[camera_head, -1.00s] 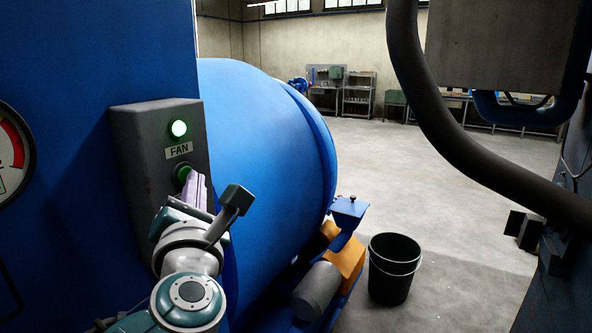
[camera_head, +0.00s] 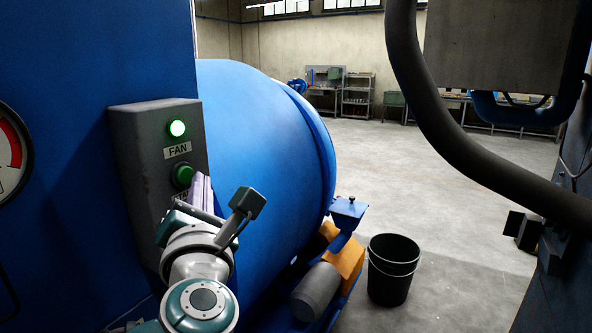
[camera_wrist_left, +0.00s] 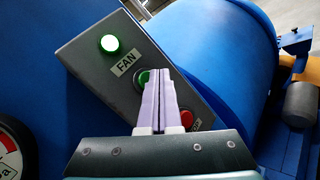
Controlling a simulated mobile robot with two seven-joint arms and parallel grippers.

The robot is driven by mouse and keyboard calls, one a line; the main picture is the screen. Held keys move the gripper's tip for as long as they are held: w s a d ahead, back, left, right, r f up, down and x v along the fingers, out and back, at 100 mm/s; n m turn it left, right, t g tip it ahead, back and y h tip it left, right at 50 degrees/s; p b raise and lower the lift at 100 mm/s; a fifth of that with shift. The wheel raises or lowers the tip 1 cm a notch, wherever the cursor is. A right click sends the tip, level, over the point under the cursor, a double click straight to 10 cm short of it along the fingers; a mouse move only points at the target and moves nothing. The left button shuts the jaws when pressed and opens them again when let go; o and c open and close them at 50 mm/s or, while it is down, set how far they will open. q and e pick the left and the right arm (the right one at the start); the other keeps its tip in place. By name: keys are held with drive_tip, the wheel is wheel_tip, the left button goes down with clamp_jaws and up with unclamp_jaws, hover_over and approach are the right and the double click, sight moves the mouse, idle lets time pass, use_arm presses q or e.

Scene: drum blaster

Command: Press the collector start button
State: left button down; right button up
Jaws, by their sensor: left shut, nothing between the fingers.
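The grey control box (camera_head: 140,165) is mounted on the blue cabinet, with a lit green lamp (camera_head: 177,128) above a FAN label (camera_head: 178,150). The green start button (camera_head: 183,176) is below the label. My left gripper (camera_head: 201,184) is shut and empty, its pale fingertips just right of and below the button. A gap shows between them in the head view. In the left wrist view the fingers (camera_wrist_left: 158,78) partly cover the green button (camera_wrist_left: 143,78). A red button (camera_wrist_left: 187,118) shows beside the fingers, partly hidden. My right gripper is not in view.
A pressure gauge (camera_head: 8,155) is on the cabinet at the left. A large blue drum (camera_head: 265,150) stands right behind the box. A black bucket (camera_head: 392,270) is on the floor. A thick dark hose (camera_head: 425,110) hangs at the right. The middle floor is open.

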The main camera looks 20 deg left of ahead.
use_arm(q)
drive_tip(key=shift+d, duration=0.1)
drive_tip(key=d, duration=0.2)
drive_tip(key=d+b, duration=0.1)
drive_tip(key=d, duration=0.1)
drive_tip(key=shift+s+d, duration=0.2)
drive_tip(key=shift+d, duration=0.2)
idle(0.6)
